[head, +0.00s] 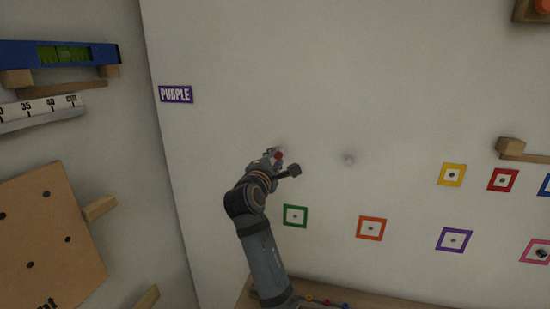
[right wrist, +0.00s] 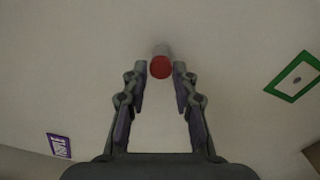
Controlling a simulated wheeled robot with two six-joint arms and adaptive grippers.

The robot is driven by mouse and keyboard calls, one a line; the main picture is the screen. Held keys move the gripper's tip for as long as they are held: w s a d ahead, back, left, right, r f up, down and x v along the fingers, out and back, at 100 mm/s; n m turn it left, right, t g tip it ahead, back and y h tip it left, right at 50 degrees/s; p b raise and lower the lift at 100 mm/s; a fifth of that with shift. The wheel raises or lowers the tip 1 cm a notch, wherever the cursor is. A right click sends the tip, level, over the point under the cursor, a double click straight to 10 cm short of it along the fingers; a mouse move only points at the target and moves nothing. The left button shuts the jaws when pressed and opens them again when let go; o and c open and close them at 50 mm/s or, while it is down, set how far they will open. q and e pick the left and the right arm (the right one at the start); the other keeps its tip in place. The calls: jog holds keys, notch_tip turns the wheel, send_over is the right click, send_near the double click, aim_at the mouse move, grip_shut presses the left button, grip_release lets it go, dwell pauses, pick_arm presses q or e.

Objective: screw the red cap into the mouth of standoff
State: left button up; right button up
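The red cap (head: 279,155) shows as a small red dot by my right gripper (head: 274,156) at the wall. In the right wrist view the red cap (right wrist: 160,67) lies between the fingertips of my right gripper (right wrist: 160,72), with a thin gap on each side; the fingers look open. My left gripper is not in view.
Coloured square frames are on the wall, including green (head: 295,215), orange (head: 371,228) and yellow (head: 452,174). A purple label (head: 176,94) is at upper left. A wooden ledge (head: 360,300) runs below. The left side wall carries a brown panel (head: 45,235) and shelves.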

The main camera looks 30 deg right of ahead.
grip_shut()
jog(key=m+b, duration=0.3)
jog(key=shift+f+m, duration=0.25)
jog(key=shift+m, duration=0.15)
jog(key=shift+r+m+b, duration=0.2)
jog(key=shift+m+b, duration=0.2)
jog(key=shift+m, duration=0.2)
jog(key=shift+r, duration=0.2)
